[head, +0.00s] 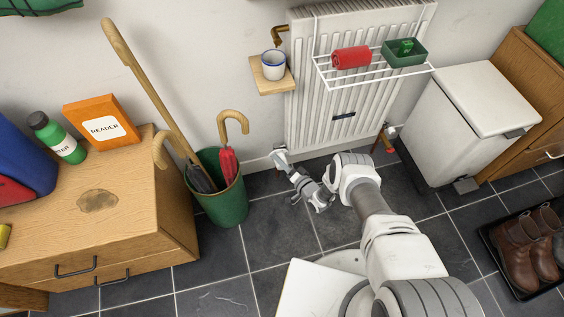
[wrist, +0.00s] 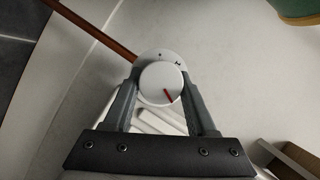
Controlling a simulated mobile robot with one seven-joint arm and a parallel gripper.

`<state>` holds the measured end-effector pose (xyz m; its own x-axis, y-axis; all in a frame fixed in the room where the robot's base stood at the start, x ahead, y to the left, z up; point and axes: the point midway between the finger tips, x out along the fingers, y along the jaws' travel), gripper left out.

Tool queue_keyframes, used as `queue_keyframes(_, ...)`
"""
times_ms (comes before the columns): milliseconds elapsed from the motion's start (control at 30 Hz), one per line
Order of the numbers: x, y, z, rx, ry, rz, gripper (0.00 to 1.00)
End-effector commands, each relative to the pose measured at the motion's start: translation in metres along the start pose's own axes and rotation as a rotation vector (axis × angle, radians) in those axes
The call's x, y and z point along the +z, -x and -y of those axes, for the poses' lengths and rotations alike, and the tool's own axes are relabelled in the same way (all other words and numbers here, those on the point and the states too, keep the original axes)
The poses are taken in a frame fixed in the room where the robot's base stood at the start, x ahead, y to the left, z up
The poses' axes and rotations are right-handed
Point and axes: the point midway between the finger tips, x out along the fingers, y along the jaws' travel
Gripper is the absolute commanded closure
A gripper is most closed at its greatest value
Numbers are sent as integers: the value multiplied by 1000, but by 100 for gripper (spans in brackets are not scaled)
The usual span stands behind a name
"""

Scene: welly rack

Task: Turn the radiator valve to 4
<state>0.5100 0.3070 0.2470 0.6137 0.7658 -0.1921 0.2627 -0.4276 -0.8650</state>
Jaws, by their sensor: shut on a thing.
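The radiator valve (wrist: 161,83) is a round white knob with a red pointer line, in the middle of the wrist view. The pointer runs from near the knob's centre toward the lower right. A pale dial (wrist: 164,56) behind it carries small dark marks, too small to read surely. My gripper (wrist: 157,97) is shut on the knob, one grey finger on each side. In the head view my gripper (head: 284,168) is low at the radiator's (head: 340,100) bottom left corner, where the valve is small and partly hidden.
A green umbrella stand (head: 222,205) stands close left of my gripper. A small shelf with a mug (head: 273,65) and a wire rack (head: 375,77) are above. A white pedal bin (head: 455,120) stands right. Tiled floor below is mostly clear.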

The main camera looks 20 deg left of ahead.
Motion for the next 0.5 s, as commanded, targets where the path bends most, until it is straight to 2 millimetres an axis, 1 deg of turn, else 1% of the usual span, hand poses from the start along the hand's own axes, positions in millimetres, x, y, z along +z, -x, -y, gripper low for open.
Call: queue_keyframes(500,-1,-1,1,-16,-35,-3,99)
